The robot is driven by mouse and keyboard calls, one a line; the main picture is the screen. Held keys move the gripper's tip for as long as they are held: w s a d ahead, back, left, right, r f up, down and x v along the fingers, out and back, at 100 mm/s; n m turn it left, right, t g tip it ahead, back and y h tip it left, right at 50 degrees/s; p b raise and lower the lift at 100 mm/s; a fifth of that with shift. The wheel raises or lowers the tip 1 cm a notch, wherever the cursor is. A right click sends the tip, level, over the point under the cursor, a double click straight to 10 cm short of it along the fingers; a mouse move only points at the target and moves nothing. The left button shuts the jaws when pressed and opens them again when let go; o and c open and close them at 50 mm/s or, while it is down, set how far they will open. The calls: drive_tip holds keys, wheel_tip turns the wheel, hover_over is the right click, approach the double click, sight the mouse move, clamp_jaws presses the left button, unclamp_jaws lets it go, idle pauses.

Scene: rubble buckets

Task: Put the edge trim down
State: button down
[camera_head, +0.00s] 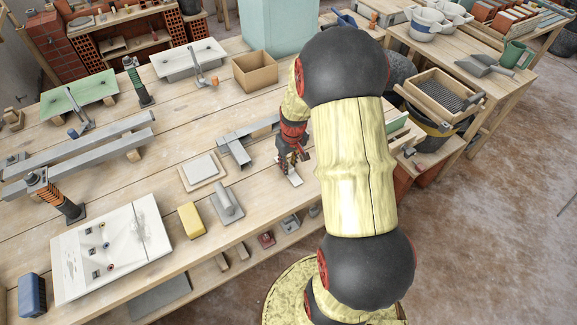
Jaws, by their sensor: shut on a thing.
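My gripper (290,166) is low over the right part of the wooden workbench, pointing down. It is shut on a short pale strip, which I take to be the edge trim (295,180). The strip's near end sticks out below the fingers, and the rest is hidden by my gripper. I cannot tell whether the strip touches the bench top. My arm crosses the right of the view and hides part of the bench behind it.
Grey metal profiles (236,149) lie close left of my gripper. A tile on a board (202,169), a grey trowel (227,205) and a yellow sponge (191,220) lie further left. A cardboard box (255,73) stands behind. Bare planks show between them.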

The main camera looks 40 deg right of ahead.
drive_tip(key=shift+f, duration=0.2)
drive_tip(key=shift+f, duration=0.15)
drive_tip(key=c, duration=1.8)
unclamp_jaws()
drive_tip(key=shift+o, duration=0.7)
